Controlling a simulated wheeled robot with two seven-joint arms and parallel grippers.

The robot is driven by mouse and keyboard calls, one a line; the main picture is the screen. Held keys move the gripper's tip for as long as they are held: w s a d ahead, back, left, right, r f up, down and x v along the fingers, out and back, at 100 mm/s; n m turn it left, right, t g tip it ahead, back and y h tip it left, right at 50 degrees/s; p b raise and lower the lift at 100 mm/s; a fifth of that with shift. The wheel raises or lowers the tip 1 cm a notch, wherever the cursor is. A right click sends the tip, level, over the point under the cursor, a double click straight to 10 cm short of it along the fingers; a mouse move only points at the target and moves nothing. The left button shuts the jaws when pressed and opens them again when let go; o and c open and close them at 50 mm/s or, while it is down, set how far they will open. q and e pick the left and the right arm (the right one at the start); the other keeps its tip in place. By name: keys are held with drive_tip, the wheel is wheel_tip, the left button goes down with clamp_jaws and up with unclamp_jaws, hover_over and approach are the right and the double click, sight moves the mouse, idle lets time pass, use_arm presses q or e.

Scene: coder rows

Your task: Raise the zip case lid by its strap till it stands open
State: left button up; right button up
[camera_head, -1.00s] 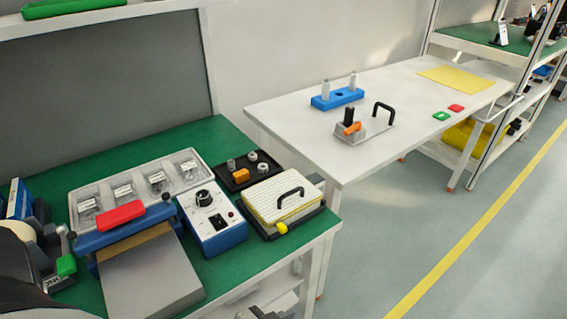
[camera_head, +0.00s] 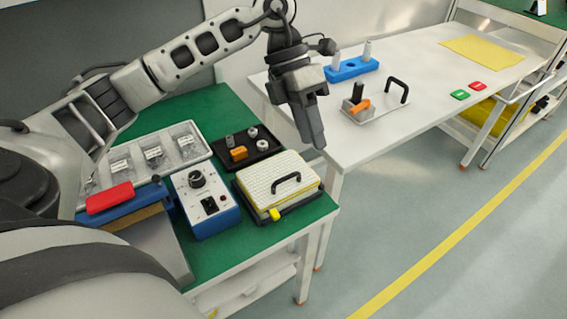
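The zip case (camera_head: 262,182) lies shut on the green bench at its right front corner. Its lid is pale and ribbed, with a yellow band beneath and a dark base. A black strap-like loop (camera_head: 287,180) arches up from the lid, and a yellow tab (camera_head: 275,214) sits at the front edge. My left gripper (camera_head: 319,144) hangs pointing down, above and beyond the case's far right side, apart from it. Its fingers are seen edge-on, so their gap cannot be judged. My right gripper is not in view.
A blue control box (camera_head: 207,218) and a black tray of small parts (camera_head: 246,150) sit close to the case. The white table (camera_head: 400,120) behind holds a blue block (camera_head: 350,69) and a black-handled plate (camera_head: 375,107). Open floor lies to the right.

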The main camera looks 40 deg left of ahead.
sight(285, 177)
use_arm(q)
drive_tip(key=a+r+n+y, duration=0.1)
drive_tip(key=a+r+y, duration=0.25)
drive_tip(key=a, duration=0.45)
drive_tip(key=shift+t, duration=0.3)
drive_tip(key=d+f, duration=0.1)
drive_tip(key=f, duration=0.4)
drive_tip(key=d+f, duration=0.1)
drive_tip(key=f, duration=0.4)
drive_tip(key=d+f+p, duration=0.1)
drive_tip(key=f, duration=0.4)
drive_tip(key=shift+s+f, duration=0.2)
drive_tip(key=shift+f, duration=0.2)
clamp_jaws()
